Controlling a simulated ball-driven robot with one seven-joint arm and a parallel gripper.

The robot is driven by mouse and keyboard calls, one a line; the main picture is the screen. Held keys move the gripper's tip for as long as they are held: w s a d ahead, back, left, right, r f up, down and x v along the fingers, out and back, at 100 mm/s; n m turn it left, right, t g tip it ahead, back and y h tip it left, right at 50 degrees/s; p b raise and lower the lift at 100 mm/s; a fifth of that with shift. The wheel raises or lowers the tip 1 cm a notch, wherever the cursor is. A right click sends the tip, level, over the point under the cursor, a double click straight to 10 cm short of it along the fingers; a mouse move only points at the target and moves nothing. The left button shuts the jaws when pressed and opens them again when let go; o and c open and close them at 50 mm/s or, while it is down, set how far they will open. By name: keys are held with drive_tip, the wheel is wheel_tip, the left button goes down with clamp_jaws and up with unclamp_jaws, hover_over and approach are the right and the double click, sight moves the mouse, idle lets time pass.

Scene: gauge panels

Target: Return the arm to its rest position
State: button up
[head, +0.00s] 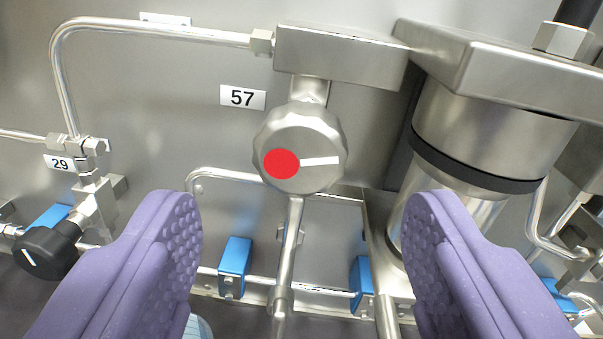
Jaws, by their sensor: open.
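My gripper (303,245) shows in the head view as two purple padded fingers, one low on the left and one low on the right. The fingers are wide apart and nothing is held between them. A silver fluted knob (322,140) with a red dot and a white bar sits above and between the fingertips, apart from both. The white bar points to the right. The rest of my arm is not in view.
Label 57 (243,97) is left of the knob. A metal block (340,55) is above it. A large cylinder (480,130) stands close behind the right finger. A black knob (45,252) is at the left. Pipes and blue clamps (235,262) run across the lower panel.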

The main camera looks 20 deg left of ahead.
drive_tip(key=d+r+m+t+h, duration=0.1)
drive_tip(key=d+r+m+h, duration=0.35)
drive_tip(key=r, duration=1.25)
drive_tip(key=s+d+r+m+h, duration=0.1)
drive_tip(key=s+d+r, duration=0.1)
drive_tip(key=s+r, duration=0.6)
drive_tip(key=s+d+r+m+g+h, duration=0.1)
drive_tip(key=s+d+r+h, duration=0.1)
drive_tip(key=s+r, duration=0.6)
wheel_tip(320, 180, up, 2)
drive_tip(key=shift+s+d+r, duration=0.15)
drive_tip(key=shift+d, duration=0.65)
drive_tip(key=shift+m+h, duration=0.25)
